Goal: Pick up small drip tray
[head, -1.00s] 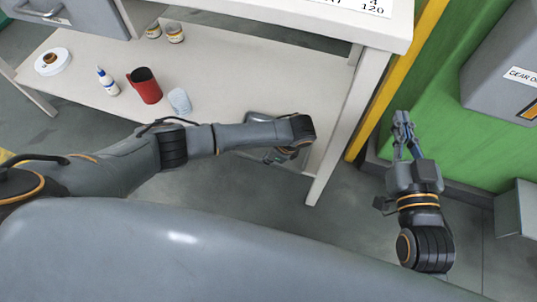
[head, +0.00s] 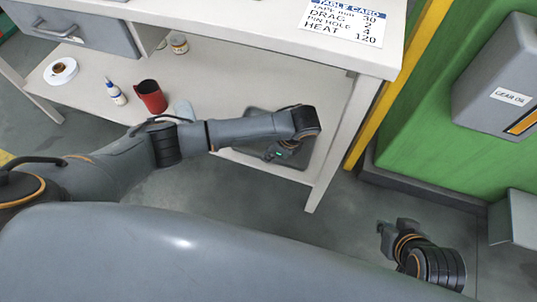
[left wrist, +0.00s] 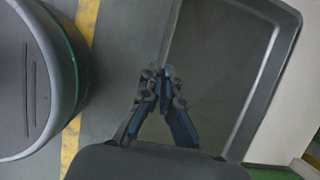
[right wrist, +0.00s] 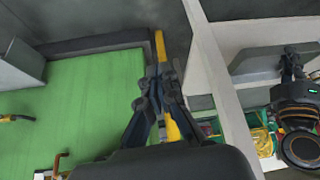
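The small drip tray (head: 302,158) is a shallow dark grey tray with a raised rim, at the right front of the white lower shelf. My left forearm covers part of it in the head view. In the left wrist view the tray (left wrist: 225,60) fills the middle and right. My left gripper (left wrist: 160,72) has its fingertips together at the tray's near left edge and appears shut on it. The fingers are hidden in the head view. My right gripper (head: 385,230) is low over the floor, right of the table; its fingertips (right wrist: 156,78) are together with nothing between them.
The shelf (head: 215,85) also holds a red mug (head: 150,97), a glue bottle (head: 116,93), a tape roll (head: 61,70) and a jar (head: 179,43). A table leg (head: 340,140) stands right of the tray. A green machine (head: 430,140) is further right. Floor in front is open.

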